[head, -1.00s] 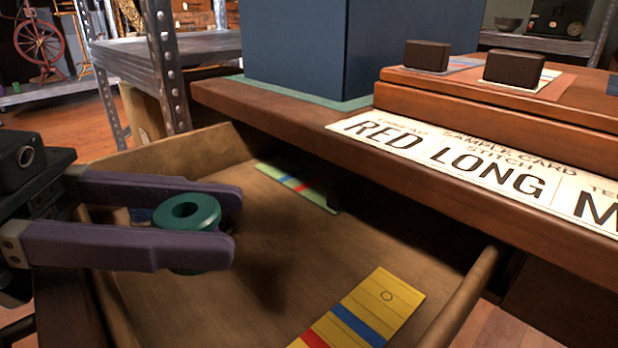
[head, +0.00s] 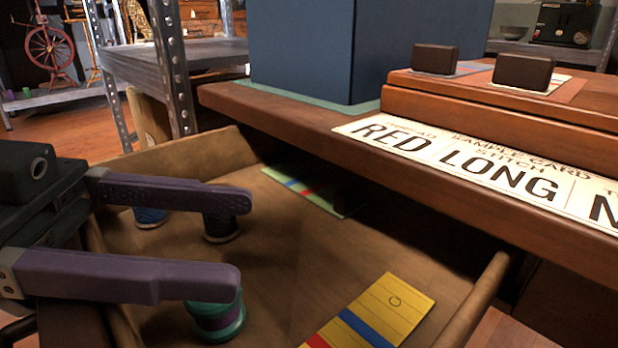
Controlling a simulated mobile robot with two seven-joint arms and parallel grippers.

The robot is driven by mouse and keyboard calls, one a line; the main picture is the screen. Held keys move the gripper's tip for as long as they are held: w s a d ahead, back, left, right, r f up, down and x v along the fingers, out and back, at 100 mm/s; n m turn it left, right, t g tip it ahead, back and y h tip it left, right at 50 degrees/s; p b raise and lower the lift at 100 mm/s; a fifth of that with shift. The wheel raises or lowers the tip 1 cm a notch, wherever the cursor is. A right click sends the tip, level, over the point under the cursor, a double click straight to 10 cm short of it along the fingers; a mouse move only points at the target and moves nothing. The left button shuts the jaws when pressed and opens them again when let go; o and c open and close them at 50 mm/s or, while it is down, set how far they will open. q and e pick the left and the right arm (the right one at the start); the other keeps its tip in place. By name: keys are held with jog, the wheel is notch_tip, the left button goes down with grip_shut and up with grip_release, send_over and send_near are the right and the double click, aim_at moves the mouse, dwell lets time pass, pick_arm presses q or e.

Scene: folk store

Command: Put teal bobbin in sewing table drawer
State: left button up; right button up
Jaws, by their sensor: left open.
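The teal bobbin (head: 219,322) stands upright in the open sewing table drawer (head: 285,275), with a purple band of thread around its middle. My left gripper (head: 245,243) has its two purple fingers spread wide and empty over the left part of the drawer. The nearer finger covers part of the bobbin's top; I cannot tell if they touch. A dark spool (head: 221,228) shows under the farther finger, and a blue spool (head: 150,217) stands to its left by the drawer wall. My right gripper is not in view.
A yellow striped card (head: 385,305) and a green striped card (head: 300,188) lie in the drawer. The tabletop (head: 270,108) overhangs the drawer's back. A metal shelf post (head: 172,70) stands behind the drawer's left corner. The drawer's middle is clear.

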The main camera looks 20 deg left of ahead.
pick_arm(q)
jog(key=shift+s+a+r+p, duration=0.2)
jog(key=shift+a+r+p, duration=0.2)
jog(key=shift+r+p, duration=0.45)
jog(key=p+v, duration=0.7)
jog(key=v, duration=0.4)
jog(key=shift+f, duration=0.25)
jog(key=shift+s, duration=0.1)
